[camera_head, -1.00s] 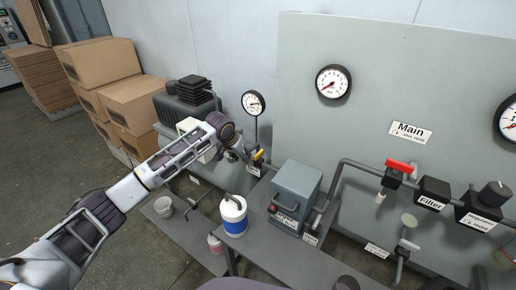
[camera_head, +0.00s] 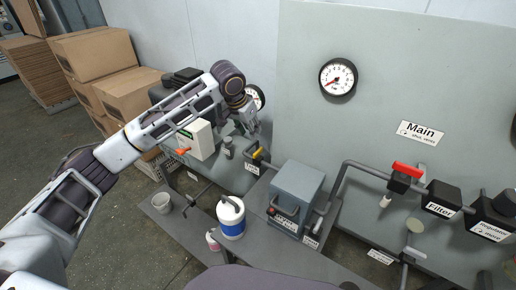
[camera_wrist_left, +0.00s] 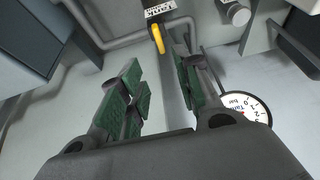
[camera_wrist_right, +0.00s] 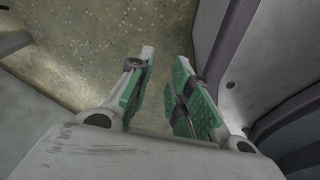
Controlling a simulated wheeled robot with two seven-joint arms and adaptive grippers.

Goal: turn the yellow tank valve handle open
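The yellow tank valve handle (camera_head: 258,153) sits on the pipe behind the grey box, just above the small Tank label (camera_head: 252,169). In the left wrist view the yellow handle (camera_wrist_left: 158,38) shows beyond the fingertips, near the top centre, with the Tank label (camera_wrist_left: 160,9) above it. My left gripper (camera_head: 254,138) is just above the handle, pointing down. Its green-padded fingers (camera_wrist_left: 155,75) are apart with nothing between them. I cannot tell whether a fingertip touches the handle. My right gripper (camera_wrist_right: 165,75) is open and empty over the floor, outside the head view.
A grey box (camera_head: 297,190) stands right of the valve, a white and blue canister (camera_head: 231,217) in front. A white box with an orange lever (camera_head: 196,140) stands to the left. The tank gauge (camera_head: 257,97) is partly behind my left wrist. The red main valve handle (camera_head: 407,170) is further right.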

